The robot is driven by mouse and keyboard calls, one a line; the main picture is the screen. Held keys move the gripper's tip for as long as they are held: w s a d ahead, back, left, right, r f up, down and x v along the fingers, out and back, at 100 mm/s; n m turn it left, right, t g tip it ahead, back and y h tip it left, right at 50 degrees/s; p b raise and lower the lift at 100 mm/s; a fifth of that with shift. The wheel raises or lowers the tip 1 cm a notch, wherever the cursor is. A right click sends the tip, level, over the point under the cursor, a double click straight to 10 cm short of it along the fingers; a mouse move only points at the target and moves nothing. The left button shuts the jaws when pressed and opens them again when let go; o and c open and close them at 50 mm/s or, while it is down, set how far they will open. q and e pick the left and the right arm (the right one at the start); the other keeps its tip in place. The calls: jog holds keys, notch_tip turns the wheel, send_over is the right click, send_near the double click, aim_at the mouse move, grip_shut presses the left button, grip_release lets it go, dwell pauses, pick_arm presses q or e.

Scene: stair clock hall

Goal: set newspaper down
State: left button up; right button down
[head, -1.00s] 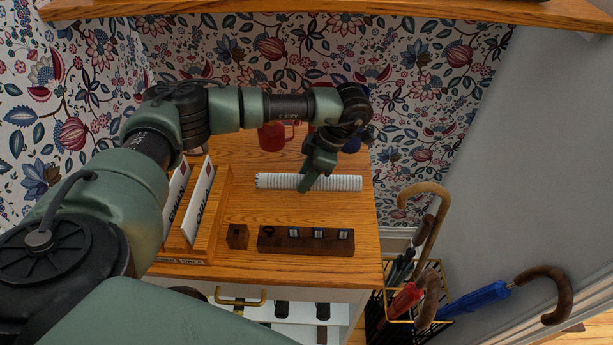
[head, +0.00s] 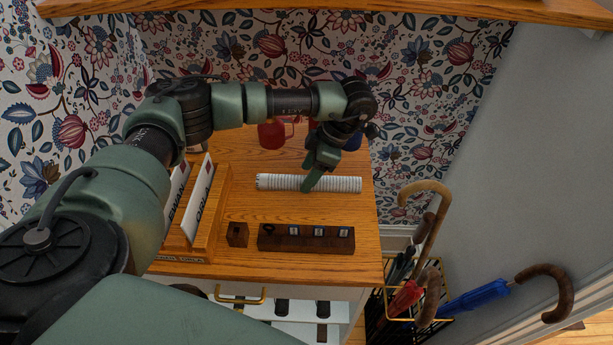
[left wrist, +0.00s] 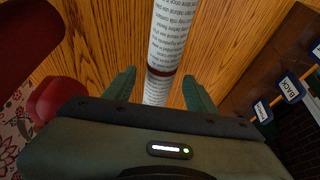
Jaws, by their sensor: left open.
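The rolled newspaper (head: 340,184), white with printed text, lies flat on the wooden top (head: 345,207), running left to right. My left gripper (head: 309,184) is above it, pointing down, and hides part of its middle. In the left wrist view the newspaper (left wrist: 162,45), with a dark red band, passes between the two spread fingers of the left gripper (left wrist: 160,90), with gaps on both sides. The gripper is open. My right gripper is not in view.
A wooden rack (head: 210,222) with white name cards stands left. A dark block with tags (head: 305,238) and a small dark block (head: 237,234) are in front. A red object (head: 271,135) stands behind. An umbrella stand (head: 445,290) is at the right, beside the cabinet.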

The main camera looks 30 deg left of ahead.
pick_arm(q)
jog(key=b+v, duration=0.2)
jog(key=v, duration=0.8)
jog(key=shift+d, duration=0.1)
